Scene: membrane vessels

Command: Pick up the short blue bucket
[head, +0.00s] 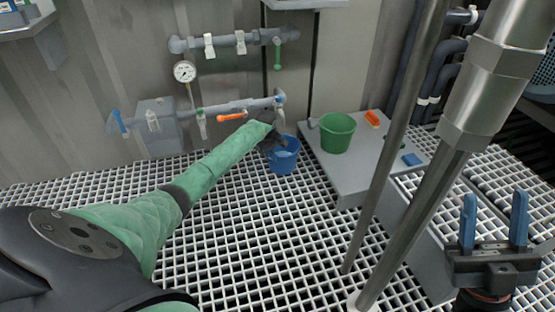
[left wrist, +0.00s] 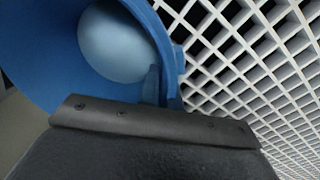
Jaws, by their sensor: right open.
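The short blue bucket (head: 284,161) is upright at the floor grating, beside the grey platform, in the head view. I cannot tell whether its base touches the grating. My left gripper (head: 271,143) is at the bucket's left rim, its fingers mostly hidden. In the left wrist view the bucket (left wrist: 45,45) fills the upper left, with its pale round inside bottom showing. The blue fingers of my left gripper (left wrist: 165,88) stand close together at the rim, one inside and one outside, shut on the wall. My right gripper (head: 494,222) is open and empty at the lower right.
Two steel poles (head: 413,230) rise before the platform. Pipes with valves and a gauge (head: 185,72) line the back wall.

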